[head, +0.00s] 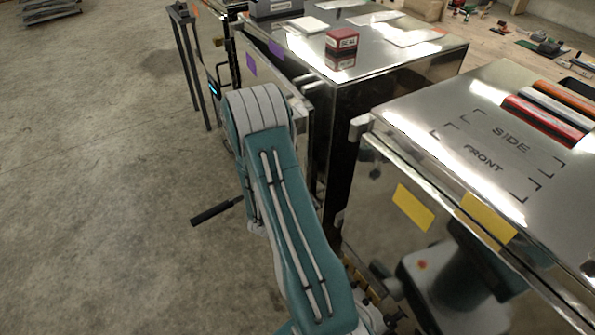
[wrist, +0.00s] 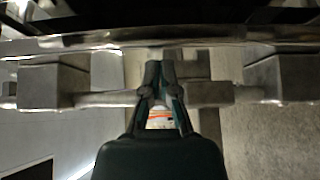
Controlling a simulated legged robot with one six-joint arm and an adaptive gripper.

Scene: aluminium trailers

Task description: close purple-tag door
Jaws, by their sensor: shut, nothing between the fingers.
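The purple-tag trailer is a shiny metal box in the upper middle of the head view. Its door (head: 292,88) bears a purple tag (head: 250,65) and stands slightly ajar, with a dark gap between it and the box. A second purple tag (head: 276,49) is on the box's top edge. My arm hides the lower part of the door. In the wrist view my gripper (wrist: 160,68) is shut and empty, its fingertips over a horizontal metal bar (wrist: 105,98) with blocks along it. I cannot tell if they touch it. My fingers are not clear in the head view.
A yellow-tag trailer (head: 480,110) stands close at the right, with coloured bars on top. A red box (head: 341,40) sits on the purple-tag trailer. A dark stand (head: 190,65) is beyond my arm. Open concrete floor (head: 100,180) lies to the left.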

